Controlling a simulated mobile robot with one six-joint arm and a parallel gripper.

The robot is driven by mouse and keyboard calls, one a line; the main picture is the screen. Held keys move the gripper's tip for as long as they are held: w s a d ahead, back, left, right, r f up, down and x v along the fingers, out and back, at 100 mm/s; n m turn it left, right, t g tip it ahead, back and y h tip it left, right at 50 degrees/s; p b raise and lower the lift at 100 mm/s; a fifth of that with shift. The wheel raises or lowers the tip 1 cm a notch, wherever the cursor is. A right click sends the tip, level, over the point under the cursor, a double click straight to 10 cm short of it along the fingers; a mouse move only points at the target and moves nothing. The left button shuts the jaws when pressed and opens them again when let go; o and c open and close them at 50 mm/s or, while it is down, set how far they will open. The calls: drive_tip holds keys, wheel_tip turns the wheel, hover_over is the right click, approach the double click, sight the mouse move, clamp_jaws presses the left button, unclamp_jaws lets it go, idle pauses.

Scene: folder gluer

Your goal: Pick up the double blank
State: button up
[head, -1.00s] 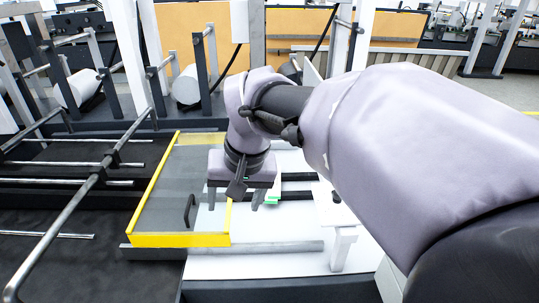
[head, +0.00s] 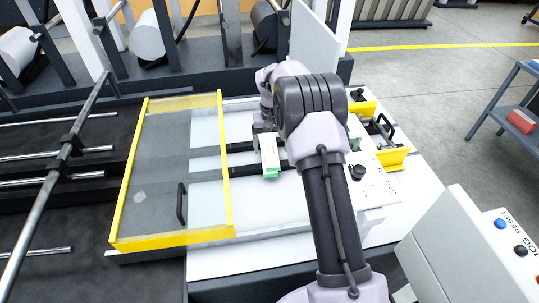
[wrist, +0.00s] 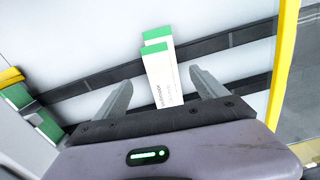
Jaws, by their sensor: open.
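The double blank (head: 270,155) is two white, green-ended carton strips, one overlapping and slightly offset from the other. It lies across the dark belts of the feed bed, right of the yellow-framed clear guard. In the wrist view the double blank (wrist: 160,75) appears ahead of my gripper, centred between the finger lines, its near end hidden by the gripper body. My gripper (wrist: 163,82) is open and empty, with one finger on each side of the blank. In the head view my gripper (head: 262,132) is partly hidden by my arm; its height above the bed is hard to tell.
The guard (head: 227,170) stands close on the left, with a black handle. A yellow-framed holder (head: 393,157) stands to the right; green-and-white cartons (wrist: 40,125) show at the wrist view's left edge. A control box (head: 480,240) with buttons is at the front right.

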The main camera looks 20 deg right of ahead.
sight(271, 161)
wheel_tip(271, 161, down, 6)
drive_tip(key=shift+w+a+r+b, duration=0.15)
drive_tip(key=shift+r+b, duration=0.1)
drive_tip(key=shift+b, duration=1)
drive_tip(key=shift+r, duration=0.1)
drive_tip(key=c, duration=1.4)
